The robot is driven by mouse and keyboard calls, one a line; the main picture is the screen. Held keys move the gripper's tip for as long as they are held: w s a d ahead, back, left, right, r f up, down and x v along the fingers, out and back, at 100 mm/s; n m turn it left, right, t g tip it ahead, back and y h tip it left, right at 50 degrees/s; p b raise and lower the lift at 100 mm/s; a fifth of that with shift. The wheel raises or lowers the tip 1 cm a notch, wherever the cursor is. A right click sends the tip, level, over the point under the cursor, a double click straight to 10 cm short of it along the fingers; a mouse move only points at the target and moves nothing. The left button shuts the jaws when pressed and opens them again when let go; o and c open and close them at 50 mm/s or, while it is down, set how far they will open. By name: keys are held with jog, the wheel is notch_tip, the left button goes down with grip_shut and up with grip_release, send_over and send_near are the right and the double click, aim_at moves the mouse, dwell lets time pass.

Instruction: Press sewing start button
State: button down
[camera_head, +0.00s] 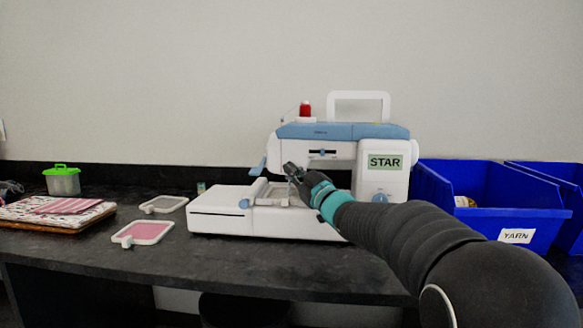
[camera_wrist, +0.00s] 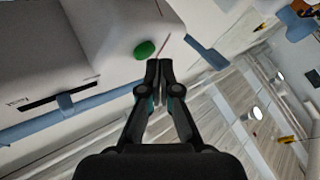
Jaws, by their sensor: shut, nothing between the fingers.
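A white and blue sewing machine (camera_head: 300,131) stands on the dark table, with a screen reading "STAR" (camera_head: 385,162) and a blue dial (camera_head: 380,198) on its right column. My gripper (camera_head: 289,168) is in front of the machine, near its needle area. In the wrist view my gripper (camera_wrist: 158,62) is shut and empty, its fingertips together. A green oval button (camera_wrist: 145,49) on the white machine body shows just left of the fingertips. I cannot tell whether the fingertips touch the machine. The button is not visible in the head view.
Blue bins (camera_head: 489,198), one labelled "YARN", stand right of the machine. Embroidery hoops (camera_head: 142,232), folded fabric (camera_head: 55,211) and a green-lidded box (camera_head: 62,180) lie to the left. A red thread spool (camera_head: 305,109) is on top of the machine.

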jog(key=shift+w+d+r, duration=0.2)
jog(key=shift+r, duration=0.55)
dwell(0.8)
jog(key=shift+f, duration=0.15)
jog(key=shift+d+f, duration=0.1)
jog(key=shift+f, duration=0.25)
jog(key=shift+b, duration=0.3)
jog(key=shift+s+f+b, duration=0.2)
jog(key=shift+f+b, duration=1.05)
jog(key=shift+f, duration=0.6)
jog(key=s+d+r+n+g+h+b, duration=0.1)
jog(key=s+d+n+b, duration=0.1)
jog(key=s+n, duration=0.3)
jog(key=s+d+r+n+g+b, duration=0.1)
jog(key=s+d+r+n+b, duration=0.1)
jog(key=s+d+n, duration=0.2)
jog(key=s+n, duration=0.2)
jog(key=n, duration=0.2)
jog(key=shift+d+r+g+h, duration=0.15)
jog(key=shift+d+g+h, duration=0.15)
jog(key=shift+g+h, duration=0.1)
